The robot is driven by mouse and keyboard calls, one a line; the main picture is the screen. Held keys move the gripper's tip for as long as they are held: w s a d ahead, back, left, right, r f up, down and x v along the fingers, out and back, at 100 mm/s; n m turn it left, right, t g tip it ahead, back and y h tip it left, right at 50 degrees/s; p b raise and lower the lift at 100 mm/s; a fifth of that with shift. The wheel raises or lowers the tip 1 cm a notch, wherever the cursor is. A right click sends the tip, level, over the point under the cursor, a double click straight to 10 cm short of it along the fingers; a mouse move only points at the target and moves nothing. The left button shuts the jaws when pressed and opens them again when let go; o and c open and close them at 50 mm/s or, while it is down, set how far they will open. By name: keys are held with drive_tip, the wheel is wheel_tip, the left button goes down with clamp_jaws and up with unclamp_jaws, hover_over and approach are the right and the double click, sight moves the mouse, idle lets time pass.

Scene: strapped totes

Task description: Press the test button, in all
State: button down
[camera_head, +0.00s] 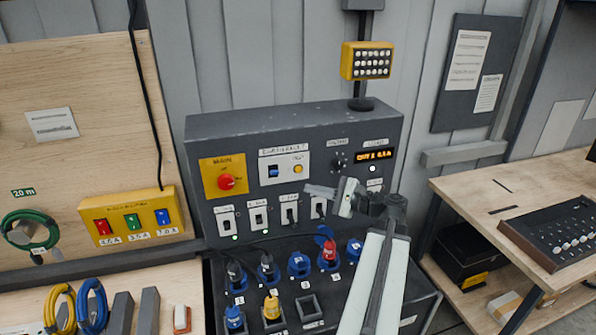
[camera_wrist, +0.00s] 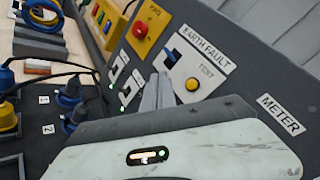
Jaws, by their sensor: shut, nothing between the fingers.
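The test button is a small round yellow button (camera_head: 297,169) on the white earth fault plate (camera_head: 284,161) of the dark grey panel. In the wrist view the yellow button (camera_wrist: 192,84) sits below the word TEST, just right of my fingertips. A blue-and-black switch (camera_head: 272,171) is left of it on the same plate. My gripper (camera_head: 309,190) is shut and empty, in front of the panel and a little below the button in the head view. In the wrist view the closed fingers (camera_wrist: 157,88) point up at the plate. Whether they touch the panel cannot be told.
A red main knob (camera_head: 227,182) on a yellow plate is left of the earth fault plate. Several white switches (camera_head: 227,220) sit below it. A lit meter display (camera_head: 375,156) is at the right.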

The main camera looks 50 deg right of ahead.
sight(299, 170)
drive_tip(key=w+d, duration=0.4)
drive_tip(key=w, duration=0.3)
drive_tip(key=shift+w, duration=0.1)
idle(1.9)
drive_tip(key=shift+w+d, duration=0.1)
drive_tip(key=shift+w, duration=0.15)
drive_tip(key=shift+w+d, duration=0.2)
drive_tip(key=shift+w, duration=0.15)
idle(0.5)
drive_tip(key=shift+s, duration=0.1)
drive_tip(key=shift+s+a, duration=0.4)
drive_tip(key=shift+s, duration=0.25)
